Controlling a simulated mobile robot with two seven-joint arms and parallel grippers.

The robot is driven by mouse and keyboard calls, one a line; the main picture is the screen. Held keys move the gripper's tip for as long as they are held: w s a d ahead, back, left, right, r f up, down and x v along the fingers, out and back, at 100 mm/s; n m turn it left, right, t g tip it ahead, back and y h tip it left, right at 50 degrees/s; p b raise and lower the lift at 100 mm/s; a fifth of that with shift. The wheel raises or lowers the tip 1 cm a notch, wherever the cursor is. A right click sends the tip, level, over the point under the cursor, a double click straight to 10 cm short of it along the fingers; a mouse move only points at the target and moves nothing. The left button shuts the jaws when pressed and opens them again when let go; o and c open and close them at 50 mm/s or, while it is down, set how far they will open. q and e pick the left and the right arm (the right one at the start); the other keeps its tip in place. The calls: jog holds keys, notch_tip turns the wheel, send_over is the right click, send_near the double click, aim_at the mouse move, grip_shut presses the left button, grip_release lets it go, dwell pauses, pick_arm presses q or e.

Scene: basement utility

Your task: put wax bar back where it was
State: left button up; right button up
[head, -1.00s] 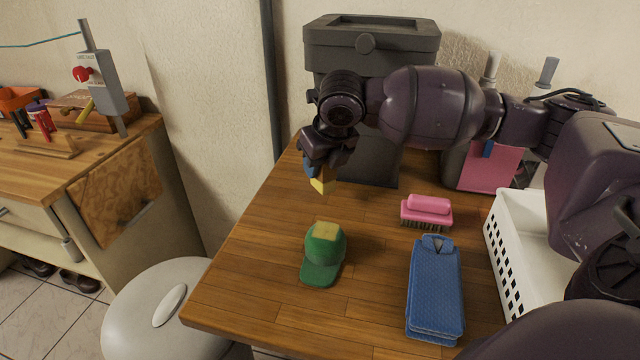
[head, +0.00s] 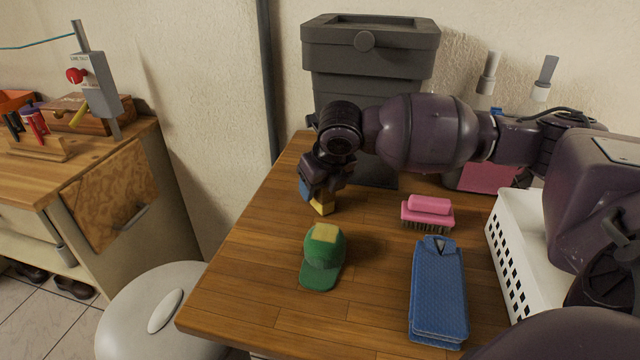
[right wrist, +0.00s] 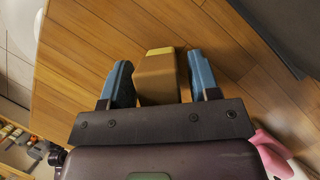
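The wax bar (head: 322,205), a small yellow and brown block, is in my right gripper (head: 314,198) above the back left part of the wooden table. In the right wrist view the wax bar (right wrist: 158,78) lies between the two blue fingers of the right gripper (right wrist: 160,72), which stand close along its sides. The bar's lower end is at or just above the tabletop; I cannot tell whether it touches. My left gripper is not in view.
A green cap (head: 322,258) lies in front of the gripper. A pink brush (head: 428,212), folded blue cloth (head: 437,290) and white basket (head: 512,250) are to the right. A grey bin (head: 365,65) stands behind. Tabletop (head: 250,270) left of the cap is clear.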

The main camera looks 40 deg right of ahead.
jog(key=shift+o, duration=0.2)
jog(key=shift+r, duration=0.1)
jog(key=p+v, duration=0.1)
jog(key=v, duration=0.4)
jog(key=shift+w+r, duration=0.1)
jog(key=shift+w, duration=0.05)
jog(key=p+v, duration=0.2)
jog(key=v, duration=0.5)
jog(key=shift+s, duration=0.2)
